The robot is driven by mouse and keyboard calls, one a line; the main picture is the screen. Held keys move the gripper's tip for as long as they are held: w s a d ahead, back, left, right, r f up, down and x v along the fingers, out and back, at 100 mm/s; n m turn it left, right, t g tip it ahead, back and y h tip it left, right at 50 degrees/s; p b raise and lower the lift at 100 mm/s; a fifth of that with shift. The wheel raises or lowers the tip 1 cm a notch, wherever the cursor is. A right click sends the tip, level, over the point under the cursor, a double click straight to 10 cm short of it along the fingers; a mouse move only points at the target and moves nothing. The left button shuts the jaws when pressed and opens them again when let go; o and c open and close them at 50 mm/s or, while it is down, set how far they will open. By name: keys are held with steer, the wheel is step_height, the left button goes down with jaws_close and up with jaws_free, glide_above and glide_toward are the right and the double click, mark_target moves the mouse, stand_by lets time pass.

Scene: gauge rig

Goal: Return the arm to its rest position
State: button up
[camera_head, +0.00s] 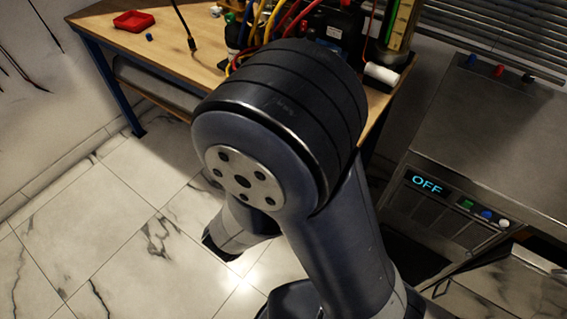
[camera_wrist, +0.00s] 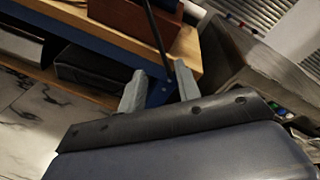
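My gripper (camera_wrist: 159,82) shows in the wrist view with its two grey fingers spread apart. No object shows clamped between them. A thin dark rod crosses the view behind the fingers; I cannot tell what it belongs to. Beyond the fingers is the wooden-topped table with a blue frame (camera_wrist: 110,45). In the head view my dark arm fills the middle, bent at a large round joint, in front of the table. My gripper's fingers cannot be made out there.
The wooden table (camera_head: 105,35) holds a red tray (camera_head: 133,20), a small blue piece (camera_head: 149,37), cables and a white cylinder (camera_head: 381,73). A grey metal unit (camera_head: 490,120) with an "OFF" display (camera_head: 427,184) stands right. Marble floor (camera_head: 100,230) is clear at left.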

steer(key=shift+w, duration=0.1)
stand_by(0.3)
steer(key=b+x, duration=0.1)
steer(key=x, duration=0.9)
steer(key=shift+w, duration=0.2)
steer(key=shift+f, duration=0.1)
steer(key=p+v, duration=0.1)
steer(key=v, duration=1)
steer(key=b+x, duration=0.3)
steer(key=x, duration=0.8)
steer(key=shift+w+a+f+m, duration=0.2)
steer(key=shift+w+f+m, duration=0.05)
steer(key=shift+f+m, duration=0.15)
steer(key=shift+r, duration=0.1)
